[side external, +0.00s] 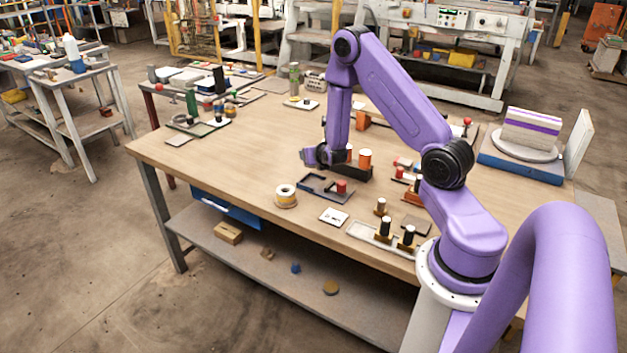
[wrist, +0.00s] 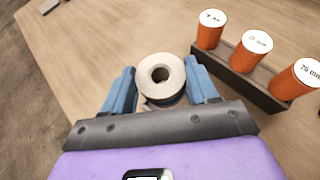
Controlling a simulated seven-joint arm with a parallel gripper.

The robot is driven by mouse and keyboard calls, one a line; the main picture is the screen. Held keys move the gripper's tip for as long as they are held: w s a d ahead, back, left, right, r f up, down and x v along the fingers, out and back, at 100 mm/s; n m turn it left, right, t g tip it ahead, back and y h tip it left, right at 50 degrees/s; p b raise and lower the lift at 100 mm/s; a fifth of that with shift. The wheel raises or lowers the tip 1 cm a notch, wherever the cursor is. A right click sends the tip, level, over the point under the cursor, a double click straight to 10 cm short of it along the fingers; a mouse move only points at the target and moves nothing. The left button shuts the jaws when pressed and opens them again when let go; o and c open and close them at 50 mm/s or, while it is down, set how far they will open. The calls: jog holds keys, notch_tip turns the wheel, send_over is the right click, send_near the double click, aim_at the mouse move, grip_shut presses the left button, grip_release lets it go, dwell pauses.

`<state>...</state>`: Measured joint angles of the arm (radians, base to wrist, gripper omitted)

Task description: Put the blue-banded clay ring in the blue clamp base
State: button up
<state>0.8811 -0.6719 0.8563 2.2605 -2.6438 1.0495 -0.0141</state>
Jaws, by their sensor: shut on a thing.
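My gripper (side external: 312,158) is low over the left-middle of the bench, beside a dark rack. In the wrist view, its blue fingers (wrist: 164,92) are shut on a cream clay ring (wrist: 160,76) with a round hole facing the camera. A dark bluish band shows low on its side, partly hidden by the gripper. In the side view the held ring is hard to make out. A dark blue-grey base with a recess (side external: 313,184) and a red knob lies just in front of the gripper; I cannot tell surely that it is the blue clamp base.
Another cream ring with a yellowish band (side external: 286,196) stands near the front edge. Orange cylinders (wrist: 250,52) stand in a dark rack (wrist: 232,76) close right of the gripper. A white plate (side external: 334,216) and a tray of dark pegs (side external: 365,235) lie nearer.

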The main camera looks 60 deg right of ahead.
jog(key=shift+f, duration=3.55)
jog(key=shift+f, duration=0.15)
jog(key=o, duration=1.1)
